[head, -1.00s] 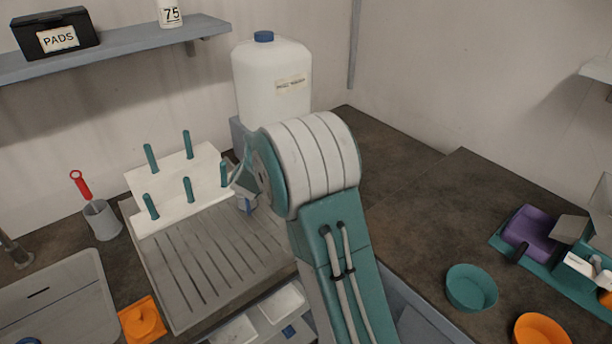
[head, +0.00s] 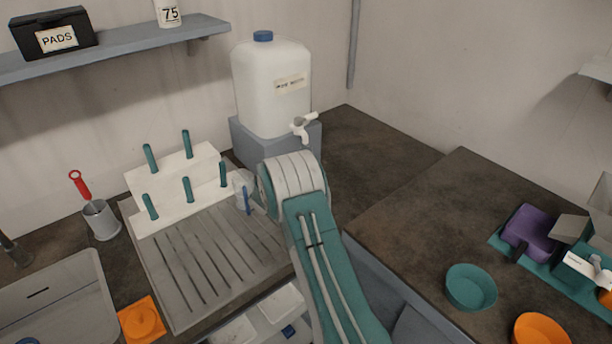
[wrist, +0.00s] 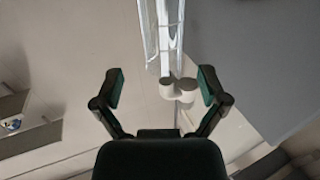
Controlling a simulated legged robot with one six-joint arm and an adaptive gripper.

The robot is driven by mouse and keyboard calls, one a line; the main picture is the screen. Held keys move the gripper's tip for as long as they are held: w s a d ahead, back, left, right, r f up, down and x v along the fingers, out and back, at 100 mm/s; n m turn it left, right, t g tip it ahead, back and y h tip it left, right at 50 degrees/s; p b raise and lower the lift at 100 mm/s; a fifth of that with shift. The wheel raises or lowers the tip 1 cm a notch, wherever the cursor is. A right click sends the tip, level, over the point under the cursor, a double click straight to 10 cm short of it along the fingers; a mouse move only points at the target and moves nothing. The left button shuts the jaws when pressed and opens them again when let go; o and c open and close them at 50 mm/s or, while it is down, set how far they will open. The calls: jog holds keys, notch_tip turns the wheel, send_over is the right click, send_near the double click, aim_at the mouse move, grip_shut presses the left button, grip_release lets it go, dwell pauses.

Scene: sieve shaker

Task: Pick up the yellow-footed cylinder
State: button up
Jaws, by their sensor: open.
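I see no yellow foot in either view, so I cannot tell for certain which thing is the cylinder. In the wrist view my gripper (wrist: 162,87) is open, its dark fingers with green pads spread wide and nothing held. A clear, elongated object (wrist: 165,25) shows beyond the fingertips at the top middle. A white rounded piece (wrist: 180,88) shows between the fingertips, beside the clear object's lower end. In the head view a pale translucent piece (head: 243,180) and a blue stick (head: 247,200) show beside my arm, partly hidden by it. My gripper is hidden there behind my arm.
A white rack with teal pegs (head: 180,208) stands on a grooved drainboard (head: 190,285). A white jug (head: 272,90) with a tap (head: 302,127) stands behind my arm. A teal bowl (head: 471,288) and orange bowl (head: 541,329) sit right. The counter between is clear.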

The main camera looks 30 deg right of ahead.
jog(key=x, duration=0.5)
jog(key=shift+w, duration=0.2)
jog(key=shift+c, duration=0.3)
grip_shut()
